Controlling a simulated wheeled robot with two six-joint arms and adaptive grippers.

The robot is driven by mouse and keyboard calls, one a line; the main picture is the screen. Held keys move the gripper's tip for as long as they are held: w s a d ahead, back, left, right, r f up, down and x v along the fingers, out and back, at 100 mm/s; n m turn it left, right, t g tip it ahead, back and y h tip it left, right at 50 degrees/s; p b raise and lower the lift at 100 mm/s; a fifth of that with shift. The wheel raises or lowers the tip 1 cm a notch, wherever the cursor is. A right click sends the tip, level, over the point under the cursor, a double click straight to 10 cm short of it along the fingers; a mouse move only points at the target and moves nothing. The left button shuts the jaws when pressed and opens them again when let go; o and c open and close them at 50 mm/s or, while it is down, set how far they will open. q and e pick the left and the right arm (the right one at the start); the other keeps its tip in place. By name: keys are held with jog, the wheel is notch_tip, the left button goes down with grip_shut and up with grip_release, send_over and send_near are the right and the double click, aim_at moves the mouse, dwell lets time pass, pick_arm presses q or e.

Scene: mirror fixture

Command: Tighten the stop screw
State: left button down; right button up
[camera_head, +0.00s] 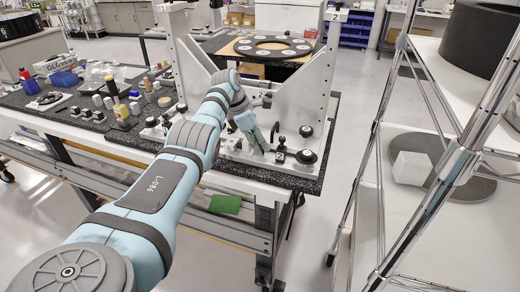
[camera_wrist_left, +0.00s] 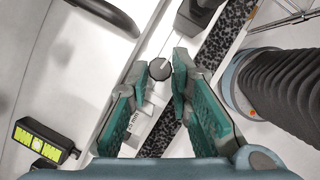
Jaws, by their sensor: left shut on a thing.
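The stop screw (camera_wrist_left: 161,69) shows in the left wrist view as a small round black knob with a pale line on top. My left gripper (camera_head: 259,145) reaches down to the fixture's front base in the head view. In the left wrist view its teal fingers (camera_wrist_left: 159,74) stand on either side of the knob, shut on it. The mirror fixture (camera_head: 306,100) has tall grey uprights on a dark speckled slab. In the head view the knob is hidden by the fingers. My right gripper is not in view.
Black knobs (camera_head: 305,131) and a small black block (camera_head: 281,156) stand close to the gripper on the fixture base. Bottles and small parts crowd the slab at left. A wire shelf rack (camera_head: 380,170) stands at right, across a strip of open floor.

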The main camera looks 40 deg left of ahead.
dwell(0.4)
pick_arm(q)
jog(key=c, duration=1.7)
grip_release()
jog(key=v, duration=1.2)
jog(key=shift+w, duration=0.1)
